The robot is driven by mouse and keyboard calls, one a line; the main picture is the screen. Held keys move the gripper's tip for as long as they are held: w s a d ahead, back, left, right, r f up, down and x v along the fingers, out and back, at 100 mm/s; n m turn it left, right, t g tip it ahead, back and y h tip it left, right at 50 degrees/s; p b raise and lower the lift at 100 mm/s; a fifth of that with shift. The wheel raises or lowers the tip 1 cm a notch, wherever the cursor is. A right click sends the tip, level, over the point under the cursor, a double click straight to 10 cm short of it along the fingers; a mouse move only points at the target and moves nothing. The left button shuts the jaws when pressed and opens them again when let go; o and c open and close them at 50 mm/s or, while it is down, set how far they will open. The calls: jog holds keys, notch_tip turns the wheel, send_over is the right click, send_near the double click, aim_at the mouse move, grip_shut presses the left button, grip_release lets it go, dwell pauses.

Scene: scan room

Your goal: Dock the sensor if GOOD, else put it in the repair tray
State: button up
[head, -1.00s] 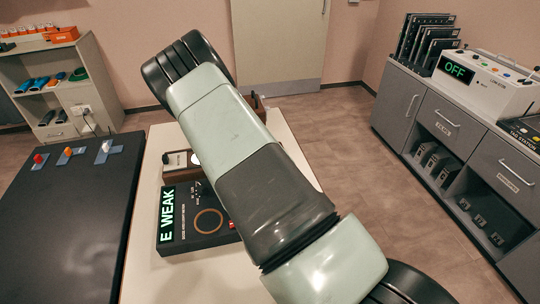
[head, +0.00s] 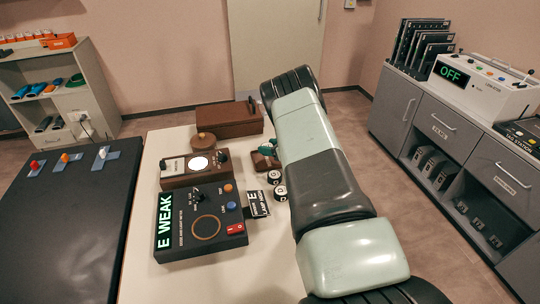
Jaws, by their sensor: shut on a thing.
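My gripper is not in view; only the pale green and dark grey links of my arm show, over the right part of the white table (head: 165,280). No sensor can be made out for certain. A black tester (head: 185,243) with a round ring, knobs and a red switch stands on the table; its green display reads "E WEAK". A small teal item (head: 266,147) sits by a brown block (head: 262,161), partly beside my arm. I cannot tell a dock or a repair tray for certain.
A brown meter box (head: 175,182), a round brown lidded pot (head: 205,142) and a long brown case (head: 230,120) stand behind the tester. A black card (head: 258,203) and small black-and-white round pieces (head: 279,192) lie right of it. A dark table (head: 70,230) is at left.

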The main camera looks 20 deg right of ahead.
notch_tip(320, 180, down, 4)
jog(key=shift+r, duration=0.1)
jog(key=o, duration=1.2)
